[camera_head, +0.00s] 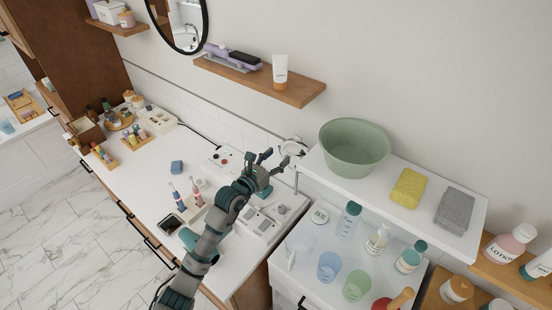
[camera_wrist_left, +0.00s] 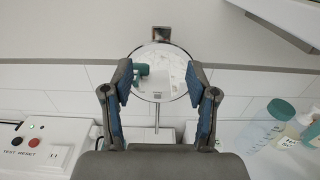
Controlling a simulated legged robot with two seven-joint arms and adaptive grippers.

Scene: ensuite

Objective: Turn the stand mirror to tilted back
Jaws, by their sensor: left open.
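The stand mirror (camera_wrist_left: 170,82) is a small round mirror on a thin stem, in the middle of the left wrist view. Its face shows a pale reflection with a green patch. In the head view the mirror (camera_head: 293,147) is a small disc near the wall, just beyond my left gripper (camera_head: 274,160). My left gripper is open. In the left wrist view its fingertips (camera_wrist_left: 160,82) stand at either side of the mirror's disc; I cannot tell whether they touch it. The mirror's base is mostly hidden. My right gripper is not in view.
A white box with red and black buttons (camera_wrist_left: 35,140) stands left of the gripper. A raised white shelf (camera_head: 455,232) with a green basin (camera_head: 354,148) is close on the right. Bottles and cups stand below it. A toothbrush holder is beside my forearm.

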